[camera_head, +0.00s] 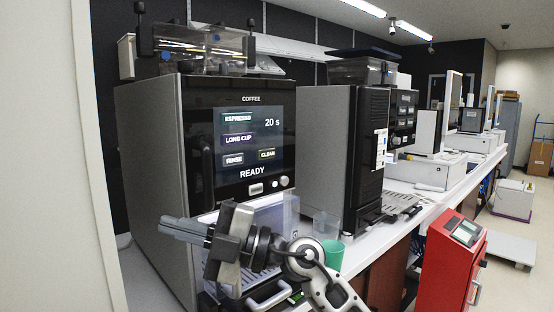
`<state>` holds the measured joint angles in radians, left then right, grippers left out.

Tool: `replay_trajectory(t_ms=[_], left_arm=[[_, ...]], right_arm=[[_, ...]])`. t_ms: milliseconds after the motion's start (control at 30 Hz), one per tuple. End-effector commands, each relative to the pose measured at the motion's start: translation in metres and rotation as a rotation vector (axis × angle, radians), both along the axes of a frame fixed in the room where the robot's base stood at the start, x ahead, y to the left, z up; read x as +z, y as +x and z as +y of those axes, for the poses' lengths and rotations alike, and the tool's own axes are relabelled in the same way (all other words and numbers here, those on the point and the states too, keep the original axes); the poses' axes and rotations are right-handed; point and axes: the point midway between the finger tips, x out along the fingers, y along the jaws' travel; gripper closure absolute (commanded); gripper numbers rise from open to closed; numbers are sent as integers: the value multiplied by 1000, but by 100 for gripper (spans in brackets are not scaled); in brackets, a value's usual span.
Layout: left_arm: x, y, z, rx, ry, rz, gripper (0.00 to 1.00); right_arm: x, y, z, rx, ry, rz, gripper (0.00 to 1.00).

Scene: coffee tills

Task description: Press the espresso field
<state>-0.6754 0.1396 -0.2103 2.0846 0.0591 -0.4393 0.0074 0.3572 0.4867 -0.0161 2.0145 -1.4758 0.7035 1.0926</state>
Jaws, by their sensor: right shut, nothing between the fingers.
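The coffee machine (146,150) stands on the counter at the left, its dark screen facing right. The espresso field (237,118) is the top left label on the lit screen (247,150), which also shows "20 s", "LONG CUP", "RINSE", "CLEAN" and "READY". My right gripper (166,229) is shut and empty. Its fingers point left, below the screen and in front of the machine's lower part in the picture. It appears apart from the espresso field. My left gripper is not in view.
A second coffee machine (325,145) stands to the right. A clear cup (326,226) and a green cup (334,252) are on the counter near my right arm. A red cabinet (447,270) stands at the right front. A pale wall (50,150) fills the left edge.

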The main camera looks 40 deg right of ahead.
Motion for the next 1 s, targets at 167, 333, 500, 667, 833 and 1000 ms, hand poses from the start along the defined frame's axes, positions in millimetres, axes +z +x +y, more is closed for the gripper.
replay_trajectory(t_ms=[167,333,500,667,833,1000], left_arm=[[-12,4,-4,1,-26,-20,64],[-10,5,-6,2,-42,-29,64],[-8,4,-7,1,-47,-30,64],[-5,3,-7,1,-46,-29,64],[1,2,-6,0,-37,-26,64],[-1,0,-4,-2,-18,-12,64]], right_arm=[[67,24,-74,-342,-389,-5,100],[119,17,-148,-675,-403,73,100],[143,6,-182,-826,-357,111,100],[147,12,-187,-849,-346,122,100],[148,33,-185,-846,-347,123,100],[148,57,-183,-845,-347,122,100]])
